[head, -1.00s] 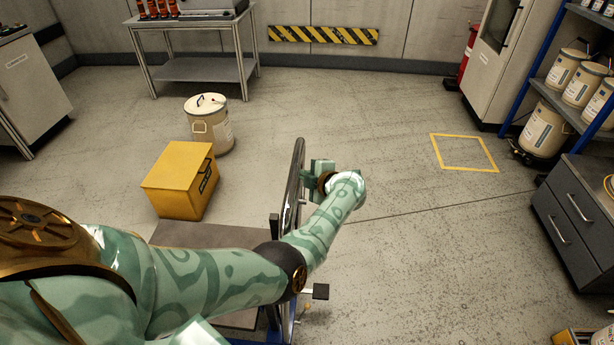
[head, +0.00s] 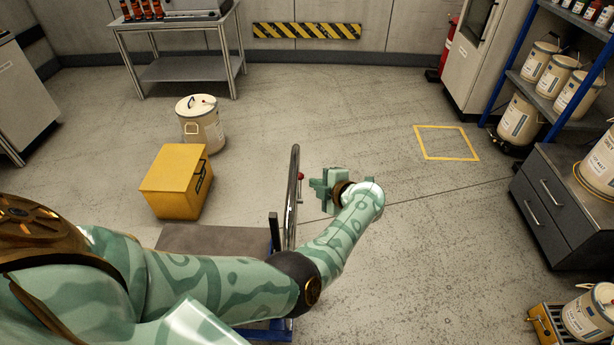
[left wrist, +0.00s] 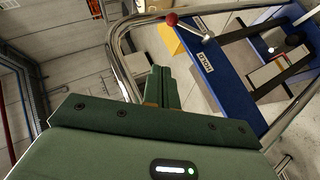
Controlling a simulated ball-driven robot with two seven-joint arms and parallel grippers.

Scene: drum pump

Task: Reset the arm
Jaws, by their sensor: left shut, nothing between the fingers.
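My left arm reaches across the head view from the left, bent at the elbow. My left gripper (head: 322,187) is shut and empty, just right of the upright metal handle (head: 292,195) of a cart. In the left wrist view the shut fingers (left wrist: 157,87) show beside the curved chrome handle rail (left wrist: 122,62). A red-knobbed lever (left wrist: 172,19) sits on the cart's blue panel (left wrist: 215,62), beyond the fingers. The fingers appear apart from the rail and hold nothing. My right gripper is in neither view.
The cart's grey deck (head: 200,238) lies below my arm. A yellow box (head: 174,181) and a cream drum (head: 202,122) stand beyond it. A yellow floor square (head: 446,142) is empty. Shelves with several cans (head: 556,75) and a grey cabinet (head: 560,205) line the right. The middle floor is clear.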

